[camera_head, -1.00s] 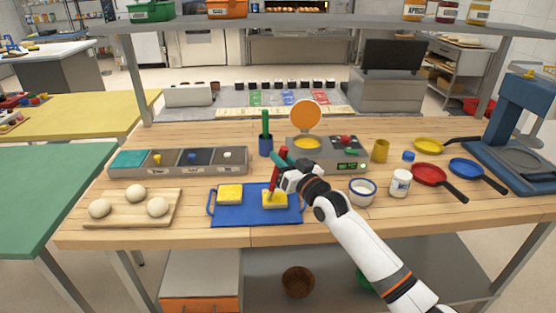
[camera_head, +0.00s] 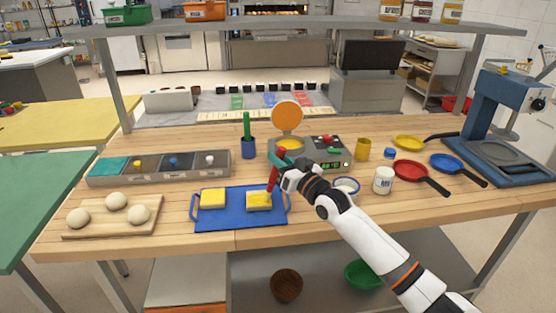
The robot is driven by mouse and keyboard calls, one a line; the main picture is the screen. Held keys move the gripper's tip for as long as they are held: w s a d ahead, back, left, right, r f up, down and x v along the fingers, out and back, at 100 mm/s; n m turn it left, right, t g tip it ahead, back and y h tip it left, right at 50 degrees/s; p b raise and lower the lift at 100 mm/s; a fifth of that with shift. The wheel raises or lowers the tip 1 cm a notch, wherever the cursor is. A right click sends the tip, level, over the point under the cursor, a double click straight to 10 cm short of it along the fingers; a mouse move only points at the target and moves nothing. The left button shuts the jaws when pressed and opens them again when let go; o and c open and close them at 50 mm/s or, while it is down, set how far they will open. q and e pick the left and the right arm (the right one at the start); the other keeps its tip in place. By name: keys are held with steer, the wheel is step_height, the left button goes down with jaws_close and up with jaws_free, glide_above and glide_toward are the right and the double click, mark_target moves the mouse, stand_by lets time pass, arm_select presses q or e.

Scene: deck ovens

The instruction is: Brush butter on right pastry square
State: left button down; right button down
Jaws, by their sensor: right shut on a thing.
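Two yellow pastry squares lie on a blue tray (camera_head: 235,216) on the wooden table. The left pastry square (camera_head: 212,199) is plain and uncovered. The right pastry square (camera_head: 258,202) has a patchy, brighter yellow top. My right gripper (camera_head: 280,173) is shut on a red brush (camera_head: 273,182), which it holds tilted with its lower end at the right edge of the right pastry square. I cannot tell whether the bristles touch it. My left gripper is out of view.
A board with dough balls (camera_head: 88,226) lies at left, and a grey bin row (camera_head: 130,182) stands behind. A green-handled tool in a blue cup (camera_head: 248,150), a butter warmer (camera_head: 320,155), a white jar (camera_head: 383,181) and pans (camera_head: 418,176) stand behind and right.

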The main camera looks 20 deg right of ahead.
steer(key=shift+w, duration=0.1)
steer(key=shift+w+d, duration=0.15)
steer(key=shift+w, duration=0.2)
steer(key=shift+w+a+p, duration=0.2)
steer(key=shift+a+p, duration=0.15)
steer(key=shift+a, duration=0.7)
steer(key=a, duration=0.1)
steer(key=w+a+p, duration=0.1)
steer(key=a, duration=0.1)
steer(key=shift+a, duration=0.1)
steer(key=shift+f, duration=0.1)
